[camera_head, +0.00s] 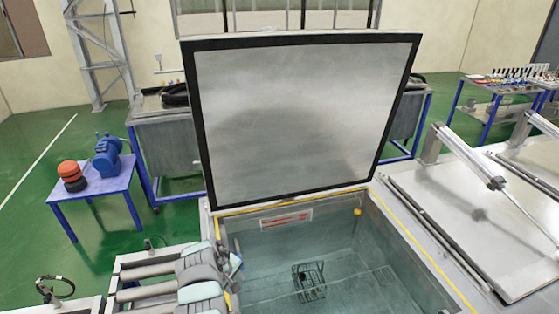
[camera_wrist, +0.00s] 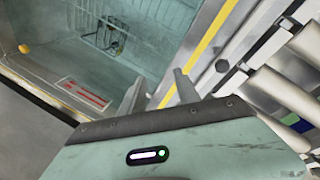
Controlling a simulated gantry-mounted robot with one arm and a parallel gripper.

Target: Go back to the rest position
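My gripper (camera_wrist: 159,76) shows two grey fingers spread apart in the wrist view, with nothing between them. It is open and close to the yellow-edged rim of the tank. My arm lies at the lower left in the head view, beside the tank's left edge; the fingers are hard to make out there. The large lid (camera_head: 300,125), a grey panel with a black border, stands raised at the back of the open tank (camera_head: 412,238). A dark wire basket (camera_head: 309,281) sits inside the tank; the wrist view also shows it (camera_wrist: 106,38).
A closed lid (camera_head: 480,205) with a pneumatic cylinder (camera_head: 468,156) lies to the right. A blue table (camera_head: 95,186) with a blue motor (camera_head: 107,156) stands at the left. An orange float (camera_head: 357,212) hangs at the tank's back edge. Green floor is free at the left.

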